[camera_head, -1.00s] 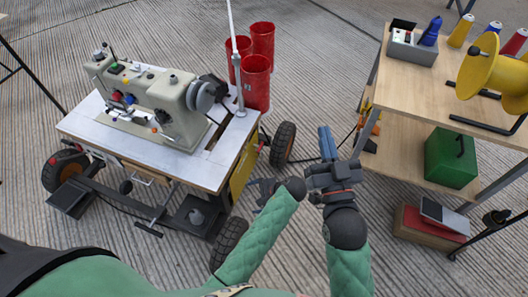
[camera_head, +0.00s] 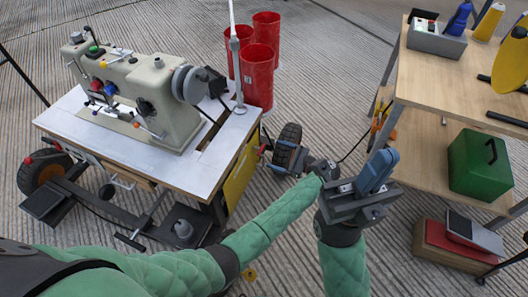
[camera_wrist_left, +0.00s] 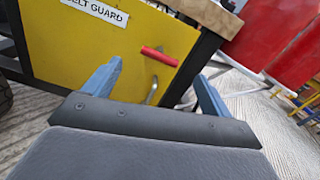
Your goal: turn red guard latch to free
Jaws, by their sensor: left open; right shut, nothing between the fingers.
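The red latch handle (camera_wrist_left: 158,57) is on the yellow belt guard panel (camera_wrist_left: 95,45) in the left wrist view. It lies nearly level, tilting slightly down to the right. In the head view the latch (camera_head: 262,149) is a small red bit at the yellow panel's (camera_head: 240,174) right edge. My left gripper (camera_head: 283,157) is open and faces the panel from the right. In the left wrist view its blue fingers (camera_wrist_left: 158,71) are spread to either side of the latch, apart from it. My right gripper (camera_head: 378,168) is shut and empty, right of the left gripper.
The sewing machine (camera_head: 150,92) stands on a wheeled table (camera_head: 185,170) above the guard. Red bins (camera_head: 257,75) stand behind it. A wooden shelf unit (camera_head: 450,85) with a green box (camera_head: 480,163) is at the right. Ribbed floor lies between table and shelves.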

